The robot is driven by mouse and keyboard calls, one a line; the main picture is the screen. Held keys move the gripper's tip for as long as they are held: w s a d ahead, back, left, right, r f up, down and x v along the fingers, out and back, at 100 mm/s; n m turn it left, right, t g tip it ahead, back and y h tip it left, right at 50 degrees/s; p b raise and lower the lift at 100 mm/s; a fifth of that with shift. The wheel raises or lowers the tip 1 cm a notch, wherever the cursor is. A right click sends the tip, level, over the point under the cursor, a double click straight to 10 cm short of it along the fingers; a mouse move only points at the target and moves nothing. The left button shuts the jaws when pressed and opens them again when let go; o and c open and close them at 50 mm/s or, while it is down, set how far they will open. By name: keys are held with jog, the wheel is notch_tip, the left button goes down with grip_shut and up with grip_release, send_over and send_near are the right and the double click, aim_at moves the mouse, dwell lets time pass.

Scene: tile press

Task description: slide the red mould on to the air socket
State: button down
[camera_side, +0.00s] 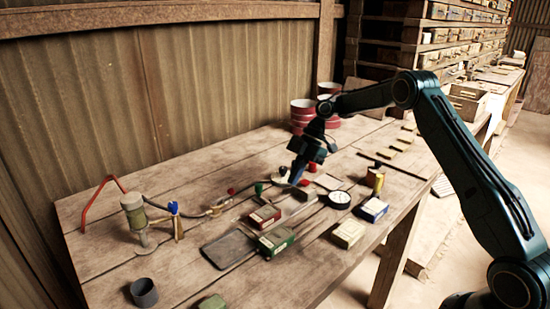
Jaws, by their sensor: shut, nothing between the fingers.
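A small red-topped block (265,217) lies on the wooden table left of centre and looks like the red mould, though I cannot be sure at this size. A dark hose (218,208) runs from the grey-green pump towards a pale round fitting (282,174), which may be the air socket. My gripper (295,180) is shut and empty, pointing down just right of the pale fitting. I cannot tell whether it touches anything. A small red piece (306,182) lies close to the right of the fingertips.
The pump (135,215) and a grey cup (144,292) are left. Red tins (302,112) stand behind.

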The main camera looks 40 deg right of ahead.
jog(key=shift+n+y, duration=0.3)
jog(key=shift+n, duration=0.3)
jog(key=f, duration=0.2)
jog(key=d+f, duration=0.1)
jog(key=f, duration=0.1)
jog(key=shift+w+d, duration=0.15)
jog(key=shift+d, duration=0.05)
jog(key=shift+a, duration=0.2)
send_near(263, 216)
jog(key=x, duration=0.5)
jog(key=shift+w+a+r, duration=0.1)
jog(key=shift+w+a, duration=0.05)
jog(key=shift+a, duration=0.3)
jog(key=shift+a+f, duration=0.2)
jog(key=shift+a, duration=0.05)
jog(key=shift+d+f, duration=0.1)
jog(key=shift+f, duration=0.6)
